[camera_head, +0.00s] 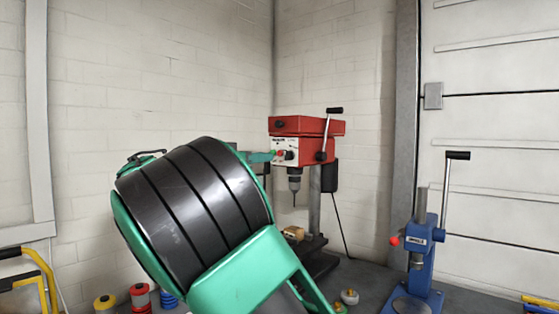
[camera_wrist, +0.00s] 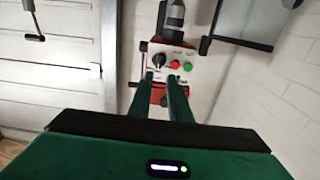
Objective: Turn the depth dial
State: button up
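The red drill press (camera_head: 306,126) stands in the back corner, with a pale control panel (camera_head: 279,143) on its front. In the wrist view the panel shows upside down, with a black round dial (camera_wrist: 159,60) and a red (camera_wrist: 175,64) and a green button (camera_wrist: 187,66) beside it. My gripper (camera_wrist: 160,77) is open, its two green fingers apart and pointing at the panel. The dial appears between and just beyond the fingertips; I cannot tell whether they touch it. In the head view my gripper (camera_head: 262,157) is at the panel's left, partly hidden behind my arm.
The drill chuck (camera_head: 294,180) hangs below the panel, and a lever handle (camera_head: 327,133) is at the press's right. A blue arbor press (camera_head: 421,255) stands at right. Several spools (camera_head: 140,296) lie at lower left. A wooden block (camera_head: 294,233) lies under the drill.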

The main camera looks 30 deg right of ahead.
aim_at(285, 155)
jog(key=x, duration=1)
jog(key=shift+f, duration=0.15)
grip_shut()
